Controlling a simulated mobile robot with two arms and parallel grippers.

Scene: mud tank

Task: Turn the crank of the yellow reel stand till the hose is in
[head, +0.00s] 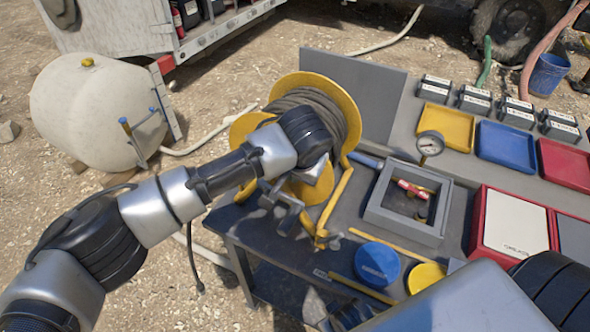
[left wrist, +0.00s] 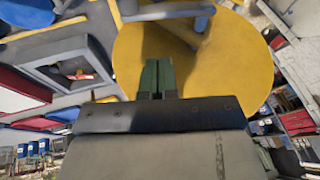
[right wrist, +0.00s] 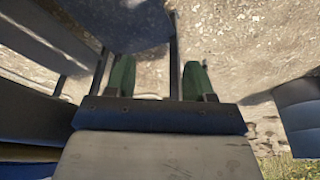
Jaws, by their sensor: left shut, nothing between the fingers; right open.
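The yellow reel stand (head: 346,97) stands at the table's left end, with dark hose (head: 318,101) wound between its round flanges. A flange also fills the middle of the left wrist view (left wrist: 215,65). My left gripper (left wrist: 157,78) is shut and empty, its fingertips in front of that flange; whether they touch it I cannot tell. In the head view my left arm covers part of the reel. I cannot clearly make out the crank or its handle. My right gripper (right wrist: 157,75) is open and empty, with gravel and dark table legs beyond it.
A grey square frame (head: 408,228) with red-handled parts inside, a blue round lid (head: 377,264) and a yellow one (head: 426,277) lie right of the reel. A red-edged case (head: 477,225) and coloured trays (head: 505,142) stand farther right. A cream tank (head: 85,115) lies at left.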

